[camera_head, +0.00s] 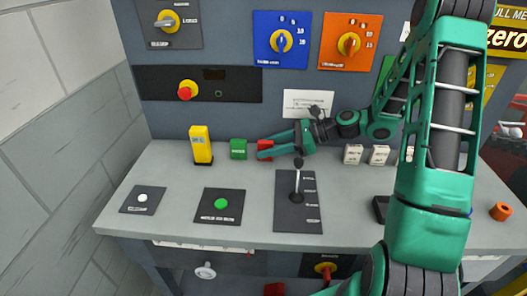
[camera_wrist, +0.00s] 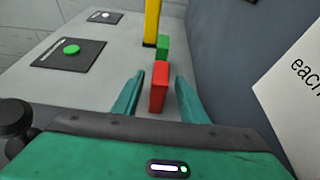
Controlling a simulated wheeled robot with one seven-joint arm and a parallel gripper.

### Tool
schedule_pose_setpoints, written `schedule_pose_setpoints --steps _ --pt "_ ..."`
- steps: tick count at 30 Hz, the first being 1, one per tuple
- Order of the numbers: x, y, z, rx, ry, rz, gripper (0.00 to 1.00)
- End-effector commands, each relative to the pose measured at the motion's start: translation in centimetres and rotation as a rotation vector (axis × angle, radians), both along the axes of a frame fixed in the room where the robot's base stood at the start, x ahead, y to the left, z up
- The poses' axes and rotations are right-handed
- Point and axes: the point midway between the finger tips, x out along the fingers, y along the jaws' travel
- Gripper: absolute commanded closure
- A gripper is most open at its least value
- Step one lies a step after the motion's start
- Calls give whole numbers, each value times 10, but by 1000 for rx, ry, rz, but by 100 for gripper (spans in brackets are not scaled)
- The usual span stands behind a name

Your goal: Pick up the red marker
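The red marker (camera_head: 265,149) is a small upright red block on the grey workbench, near its back. In the wrist view the red marker (camera_wrist: 159,84) stands between my two fingers. My gripper (camera_head: 260,147) reaches in from the right in the head view, with its fingers around the block. In the wrist view my gripper (camera_wrist: 157,98) is open, with a gap between each finger and the block. The block's lower part is partly hidden by a finger in the head view.
A green block (camera_head: 238,149) and a yellow upright device (camera_head: 201,144) stand just beyond the red marker. A lever panel (camera_head: 297,201) is in front. Two pale blocks (camera_head: 353,154) (camera_head: 379,155) stand to the right. The back wall (camera_wrist: 232,60) is close beside the fingers.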

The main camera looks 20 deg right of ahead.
Motion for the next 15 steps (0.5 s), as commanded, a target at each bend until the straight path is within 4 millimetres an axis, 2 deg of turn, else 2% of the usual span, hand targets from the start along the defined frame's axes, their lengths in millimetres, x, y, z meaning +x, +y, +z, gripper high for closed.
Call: schedule_pose_setpoints --steps 3,10,11,15 --pt "3 8 -3 0 -1 1 61" --pt "4 8 -4 -1 -1 -1 61" --pt "4 8 -4 -1 -1 -1 63" --pt "4 8 -4 -1 -1 -1 97"
